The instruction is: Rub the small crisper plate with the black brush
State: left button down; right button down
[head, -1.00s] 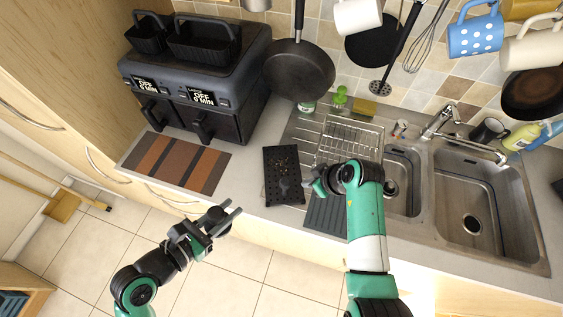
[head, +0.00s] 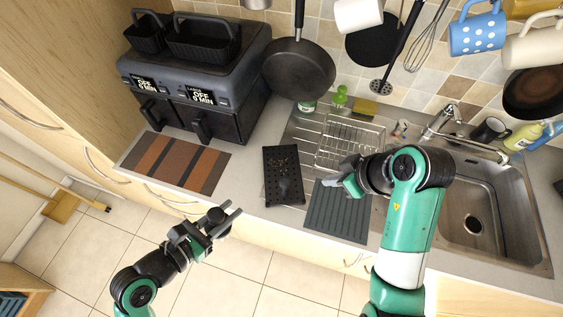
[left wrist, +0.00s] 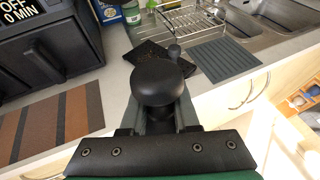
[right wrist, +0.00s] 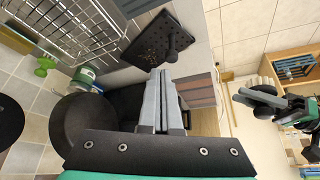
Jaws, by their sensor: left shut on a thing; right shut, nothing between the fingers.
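The small crisper plate (head: 272,190) is a black perforated tray lying flat on the counter. A dark upright knob (head: 283,185) stands on it, and brownish crumbs lie on its far half. The plate also shows in the right wrist view (right wrist: 143,48). My left gripper (head: 228,219) is in front of the counter, left of the plate, shut on a black round-topped thing, apparently the black brush (left wrist: 160,82).
A wire dish rack (head: 350,142) stands behind the mat (head: 335,215). A double sink (head: 473,210) is to the right. The air fryer (head: 200,70) and a striped mat (head: 180,160) are to the left. Pans and mugs hang at the back.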

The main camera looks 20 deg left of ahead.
send_over(305, 200)
notch_tip(305, 200, down, 11)
jog(key=shift+r, duration=0.2)
dwell(0.4)
jog(key=shift+a, duration=0.1)
jog(key=shift+f+b, duration=1.7)
jog(key=shift+f, duration=1.25)
dwell(2.3)
